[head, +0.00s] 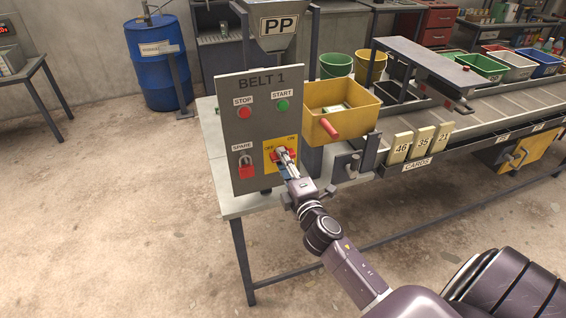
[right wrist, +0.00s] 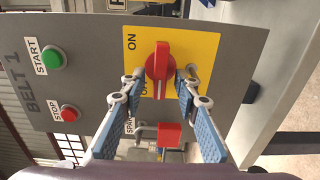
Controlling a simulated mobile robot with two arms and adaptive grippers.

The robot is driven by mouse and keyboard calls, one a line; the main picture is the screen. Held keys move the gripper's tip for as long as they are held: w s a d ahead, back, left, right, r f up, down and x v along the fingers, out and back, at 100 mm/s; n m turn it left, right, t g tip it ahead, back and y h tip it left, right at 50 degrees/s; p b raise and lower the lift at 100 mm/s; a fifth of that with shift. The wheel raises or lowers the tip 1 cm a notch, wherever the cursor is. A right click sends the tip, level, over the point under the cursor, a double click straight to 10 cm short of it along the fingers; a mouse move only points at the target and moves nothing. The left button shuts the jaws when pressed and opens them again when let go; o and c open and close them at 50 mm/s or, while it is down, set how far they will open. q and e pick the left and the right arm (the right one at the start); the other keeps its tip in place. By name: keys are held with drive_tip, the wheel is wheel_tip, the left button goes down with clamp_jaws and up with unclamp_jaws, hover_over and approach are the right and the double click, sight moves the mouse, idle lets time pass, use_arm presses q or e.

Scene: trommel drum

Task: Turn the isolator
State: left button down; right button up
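The isolator is a red rotary handle (head: 282,154) on a yellow plate (right wrist: 204,48) marked ON and OFF, low on the grey BELT 1 panel (head: 262,82). In the right wrist view the handle (right wrist: 159,66) stands lengthwise up and down, and the OFF mark is partly covered. My right gripper (head: 288,160) is at the handle. In the right wrist view its two fingers (right wrist: 161,77) are spread, one on each side of the handle, with narrow gaps seeming to show. My left gripper is not in view.
A red padlock (head: 245,170) hangs at SPARE beside the yellow plate. STOP (head: 244,112) and START (head: 283,105) buttons are above. A yellow bin (head: 350,105) with a red handle stands right of the panel. Number cards (head: 423,141) line the conveyor's front. Floor in front is clear.

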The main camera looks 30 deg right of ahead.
drive_tip(key=m, duration=0.5)
drive_tip(key=m+b, duration=0.1)
drive_tip(key=m, duration=0.4)
drive_tip(key=shift+d+r, duration=0.2)
drive_tip(key=m+b, duration=0.1)
drive_tip(key=m, duration=0.3)
drive_tip(key=shift+d+r, duration=0.1)
drive_tip(key=m+b, duration=0.1)
drive_tip(key=m, duration=0.3)
drive_tip(key=shift+s+d, duration=0.1)
drive_tip(key=b+v, duration=0.2)
drive_tip(key=v, duration=0.6)
drive_tip(key=s+a+f+g+y, duration=0.1)
drive_tip(key=s+a+f+g, duration=0.1)
drive_tip(key=f, duration=0.9)
drive_tip(key=s+a+f+n+g+p, duration=0.1)
drive_tip(key=s+a+f+g, duration=0.1)
drive_tip(key=f, duration=0.9)
drive_tip(key=s+a+f+g+y+p, duration=0.1)
drive_tip(key=s+a+f+g, duration=0.1)
drive_tip(key=f, duration=0.9)
drive_tip(key=shift+f+n+g+y, duration=0.3)
drive_tip(key=shift+f+n+g, duration=0.1)
drive_tip(key=shift+g, duration=0.2)
